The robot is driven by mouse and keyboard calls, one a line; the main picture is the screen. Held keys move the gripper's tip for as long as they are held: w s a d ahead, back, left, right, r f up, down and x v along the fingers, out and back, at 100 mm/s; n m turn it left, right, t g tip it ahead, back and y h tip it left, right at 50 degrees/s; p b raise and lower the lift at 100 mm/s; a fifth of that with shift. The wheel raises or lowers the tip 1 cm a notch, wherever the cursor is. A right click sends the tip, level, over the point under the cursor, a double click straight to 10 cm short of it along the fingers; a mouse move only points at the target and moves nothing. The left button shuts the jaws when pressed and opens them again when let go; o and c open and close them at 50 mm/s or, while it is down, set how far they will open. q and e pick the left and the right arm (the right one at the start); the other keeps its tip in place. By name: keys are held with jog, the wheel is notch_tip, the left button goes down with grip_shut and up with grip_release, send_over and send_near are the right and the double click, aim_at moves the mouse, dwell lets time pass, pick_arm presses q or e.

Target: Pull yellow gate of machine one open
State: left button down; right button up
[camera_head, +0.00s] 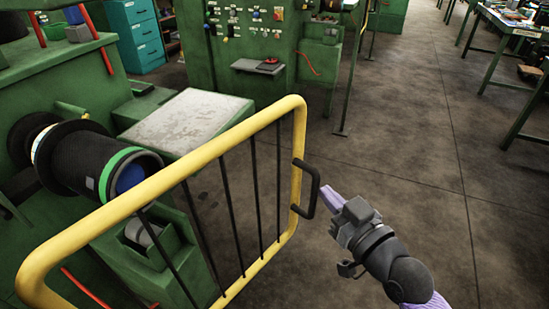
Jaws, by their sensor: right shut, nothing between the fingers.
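The yellow gate (165,182), a tubular frame with thin black bars, runs from the lower left to the middle of the head view. A black handle (314,190) sticks out from its right upright. My right gripper (331,193), with purple fingers, is shut and empty just right of the handle. The fingertips appear close to the handle's outer bar; I cannot tell whether they touch. The green machine (60,75) stands behind the gate, with a black roller (95,152) ringed in bright green. My left gripper is not in view.
A green control cabinet (225,60) and a teal drawer unit (136,35) stand at the back. A green-framed table (510,35) is at the upper right. The brown floor (400,120) right of the gate is clear.

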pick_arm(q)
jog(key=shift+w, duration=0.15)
pick_arm(e)
jog(key=shift+s+f, duration=0.2)
jog(key=shift+s, duration=0.45)
pick_arm(q)
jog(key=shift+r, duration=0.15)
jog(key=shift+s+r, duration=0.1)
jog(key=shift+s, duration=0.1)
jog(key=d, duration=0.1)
jog(key=p, duration=0.1)
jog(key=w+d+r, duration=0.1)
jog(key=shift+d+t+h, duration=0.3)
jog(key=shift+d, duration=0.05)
pick_arm(e)
jog(key=v, duration=1)
jog(key=shift+d, duration=0.4)
